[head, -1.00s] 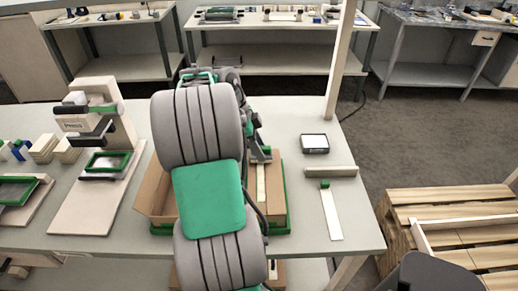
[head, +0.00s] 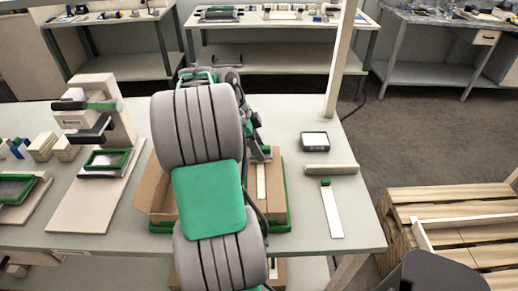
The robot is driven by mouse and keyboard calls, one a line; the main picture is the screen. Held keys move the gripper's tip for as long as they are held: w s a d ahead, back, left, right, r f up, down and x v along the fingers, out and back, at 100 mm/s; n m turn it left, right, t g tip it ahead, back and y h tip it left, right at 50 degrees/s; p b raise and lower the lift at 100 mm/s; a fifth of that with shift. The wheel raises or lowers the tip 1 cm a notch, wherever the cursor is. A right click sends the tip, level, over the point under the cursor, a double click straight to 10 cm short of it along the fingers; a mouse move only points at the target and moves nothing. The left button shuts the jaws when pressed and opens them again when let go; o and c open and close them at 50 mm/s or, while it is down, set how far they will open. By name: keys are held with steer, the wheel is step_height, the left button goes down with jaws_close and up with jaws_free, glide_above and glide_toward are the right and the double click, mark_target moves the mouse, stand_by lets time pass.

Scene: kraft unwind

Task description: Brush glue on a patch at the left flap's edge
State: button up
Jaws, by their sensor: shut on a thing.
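A brown cardboard box (head: 155,188) lies in a green-edged tray (head: 287,200) on the grey table, largely covered by my grey and green arm. A left flap is visible at the left of the arm, and a pale strip runs along the box on the right. My gripper (head: 262,153) shows only in part beyond the arm, over the box's right side. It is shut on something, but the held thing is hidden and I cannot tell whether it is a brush. No glue patch can be made out.
A press-like machine (head: 105,112) stands on a pale board at the left, near stacked wooden blocks (head: 42,145). At the right are a small dark-framed device (head: 314,140), a roll (head: 330,169) and a pale strip with a green end (head: 332,212). A wooden post (head: 341,60) rises behind.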

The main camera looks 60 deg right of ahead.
steer(key=shift+a+f, duration=0.15)
steer(key=shift+b, duration=0.4)
steer(key=shift+a, duration=0.1)
steer(key=shift+s+a, duration=0.1)
steer(key=shift+a, duration=0.05)
